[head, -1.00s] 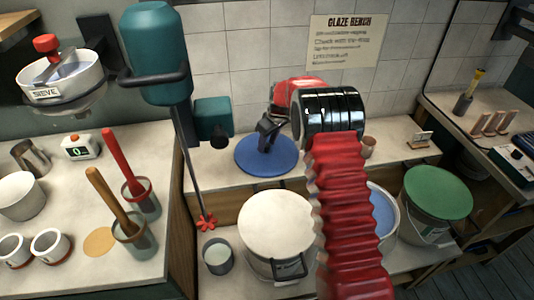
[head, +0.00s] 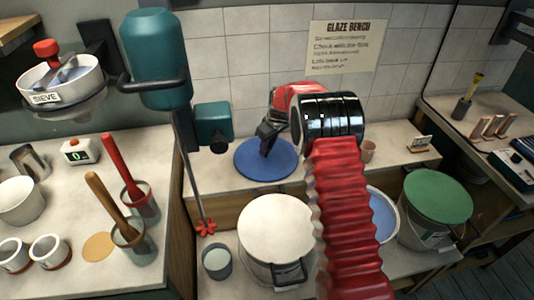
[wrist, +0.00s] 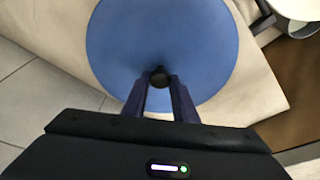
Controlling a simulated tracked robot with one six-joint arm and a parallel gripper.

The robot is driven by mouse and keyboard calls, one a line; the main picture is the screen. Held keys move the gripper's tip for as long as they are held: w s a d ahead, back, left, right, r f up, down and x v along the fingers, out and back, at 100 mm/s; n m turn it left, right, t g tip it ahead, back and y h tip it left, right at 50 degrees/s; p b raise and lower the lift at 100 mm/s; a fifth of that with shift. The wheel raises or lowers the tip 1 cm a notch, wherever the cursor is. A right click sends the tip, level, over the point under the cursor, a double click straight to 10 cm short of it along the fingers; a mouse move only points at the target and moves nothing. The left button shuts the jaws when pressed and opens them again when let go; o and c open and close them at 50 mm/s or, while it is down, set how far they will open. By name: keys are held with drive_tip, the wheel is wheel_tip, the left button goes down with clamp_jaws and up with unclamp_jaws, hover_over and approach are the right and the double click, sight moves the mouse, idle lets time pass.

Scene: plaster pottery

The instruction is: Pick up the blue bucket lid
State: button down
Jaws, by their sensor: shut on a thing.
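The blue bucket lid (head: 252,160) is a flat round disc on the back ledge below the tiled wall. It fills the upper middle of the wrist view (wrist: 190,40), with a small dark round knob (wrist: 159,76) at its centre. My gripper (head: 264,146) is above the lid's middle. In the wrist view its two fingers (wrist: 159,82) are shut on the knob from both sides. In the head view my wrist and arm hide part of the ledge, and I cannot see a gap under the lid.
A white-lidded bucket (head: 275,228), an open bucket with blue contents (head: 383,214) and a green-lidded bucket (head: 436,197) stand in front. The teal mixer (head: 155,60) with its long shaft hangs just left. A small brown cup (head: 368,152) stands on the ledge to the right.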

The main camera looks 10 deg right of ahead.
sight(267, 159)
wheel_tip(267, 159, up, 10)
idle(0.6)
drive_tip(key=shift+s, duration=0.1)
idle(0.3)
drive_tip(key=s+f+m+h, duration=0.1)
drive_tip(key=s+m, duration=0.5)
drive_tip(key=s, duration=1.3)
drive_tip(key=shift+s+m+t+h, duration=0.3)
drive_tip(key=shift+s+m+h, duration=0.1)
drive_tip(key=shift+s+a, duration=0.1)
